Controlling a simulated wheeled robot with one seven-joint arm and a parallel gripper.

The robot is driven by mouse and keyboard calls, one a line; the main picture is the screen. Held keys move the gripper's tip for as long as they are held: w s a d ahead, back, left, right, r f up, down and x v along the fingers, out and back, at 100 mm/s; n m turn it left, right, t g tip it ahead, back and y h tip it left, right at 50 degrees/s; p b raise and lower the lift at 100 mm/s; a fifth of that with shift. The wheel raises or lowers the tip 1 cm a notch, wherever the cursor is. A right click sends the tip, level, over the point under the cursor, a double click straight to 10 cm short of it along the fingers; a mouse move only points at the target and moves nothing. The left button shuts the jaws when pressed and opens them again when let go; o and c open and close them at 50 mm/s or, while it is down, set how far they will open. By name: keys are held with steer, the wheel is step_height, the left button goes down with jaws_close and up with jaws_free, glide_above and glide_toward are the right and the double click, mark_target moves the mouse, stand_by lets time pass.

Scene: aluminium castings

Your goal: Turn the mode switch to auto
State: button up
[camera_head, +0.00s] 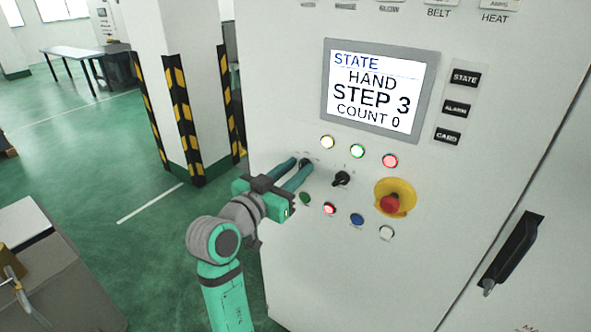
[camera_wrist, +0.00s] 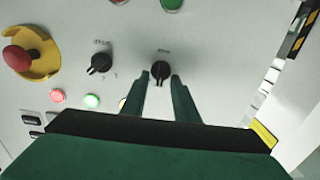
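Two black rotary knobs sit on the white cabinet front (camera_head: 290,60); their small labels are too blurred to read, so I cannot tell which is the mode switch. My gripper (camera_head: 303,168) is at the left knob (camera_head: 305,161), partly hiding it. In the wrist view this knob (camera_wrist: 160,70) lies between the tips of my gripper (camera_wrist: 161,77), its handle roughly vertical in the picture. The fingers stand apart on either side; contact is not clear. The right knob (camera_head: 341,178) is free, and also shows in the wrist view (camera_wrist: 99,63). The screen (camera_head: 372,92) reads STATE HAND, STEP 3, COUNT 0.
A red emergency stop (camera_head: 390,203) on a yellow base is at the right. Yellow, green and red lamps (camera_head: 357,151) are above the knobs; several push buttons (camera_head: 357,220) are below. A black door handle (camera_head: 515,248) is farther right. A striped pillar (camera_head: 185,110) stands behind left.

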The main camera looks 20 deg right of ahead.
jaws_close()
steer(key=shift+m, duration=0.4)
steer(key=shift+s+d+f+m, duration=0.1)
steer(key=shift+s+m, duration=0.05)
steer(key=shift+m, duration=1.85)
steer(key=shift+s+d+f+m, duration=0.1)
steer(key=shift+s+m, duration=0.05)
steer(key=shift+m, duration=1.85)
jaws_free()
